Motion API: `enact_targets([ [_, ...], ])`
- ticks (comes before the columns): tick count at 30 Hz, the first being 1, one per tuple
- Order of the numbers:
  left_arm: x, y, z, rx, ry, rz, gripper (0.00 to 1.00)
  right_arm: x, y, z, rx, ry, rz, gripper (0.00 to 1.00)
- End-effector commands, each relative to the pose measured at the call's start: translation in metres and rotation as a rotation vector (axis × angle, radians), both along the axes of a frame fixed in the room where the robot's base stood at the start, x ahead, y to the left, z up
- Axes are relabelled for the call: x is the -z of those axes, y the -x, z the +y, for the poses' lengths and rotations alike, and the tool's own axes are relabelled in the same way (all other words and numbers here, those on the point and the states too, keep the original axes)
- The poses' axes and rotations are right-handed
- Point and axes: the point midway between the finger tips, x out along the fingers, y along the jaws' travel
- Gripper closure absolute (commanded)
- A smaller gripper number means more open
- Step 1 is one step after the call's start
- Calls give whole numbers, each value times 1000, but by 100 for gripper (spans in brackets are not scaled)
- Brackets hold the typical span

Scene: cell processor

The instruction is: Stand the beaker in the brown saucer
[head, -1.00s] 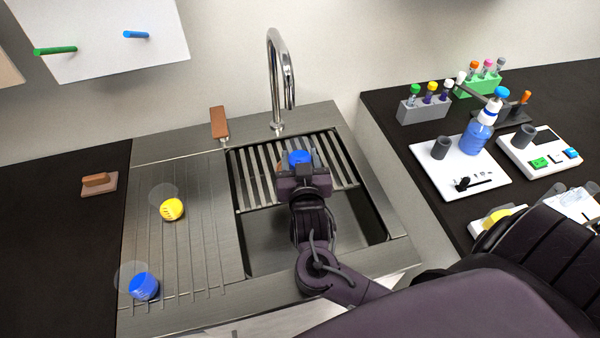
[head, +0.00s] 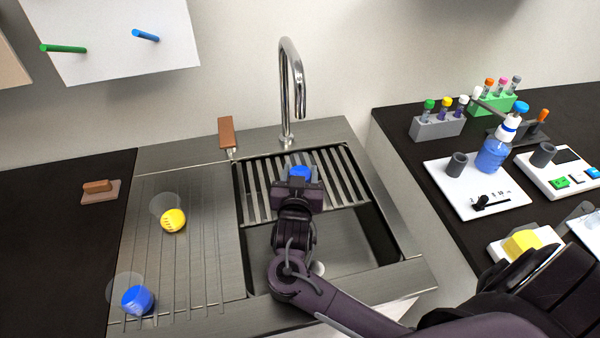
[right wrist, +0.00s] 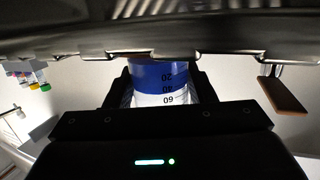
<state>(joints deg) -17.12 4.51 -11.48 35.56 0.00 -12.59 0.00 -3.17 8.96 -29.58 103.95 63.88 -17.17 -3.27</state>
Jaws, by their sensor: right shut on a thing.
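My right gripper (head: 299,183) is over the sink, shut on a beaker with a blue band. The blue part of this beaker (head: 300,173) shows just beyond the jaws, above the slatted rack. In the right wrist view, which is upside down, the beaker (right wrist: 160,85) sits between the fingers with its scale marks showing. Its base end is close to the sink's dark edge; I cannot tell if it touches anything. I cannot make out a brown saucer in either view. My left gripper is not in view.
The slatted rack (head: 258,190) spans the back of the sink, below the tap (head: 289,95) and brown handle (head: 227,132). A yellow beaker (head: 173,221) and another blue beaker (head: 137,300) are on the left drainboard. Lab items crowd the right counter.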

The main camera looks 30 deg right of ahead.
Motion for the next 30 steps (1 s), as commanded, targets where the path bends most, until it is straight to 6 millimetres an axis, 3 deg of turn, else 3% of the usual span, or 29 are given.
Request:
enact_targets([
  [30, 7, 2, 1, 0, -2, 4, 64, 16, 1, 0, -2, 2, 5, 91],
])
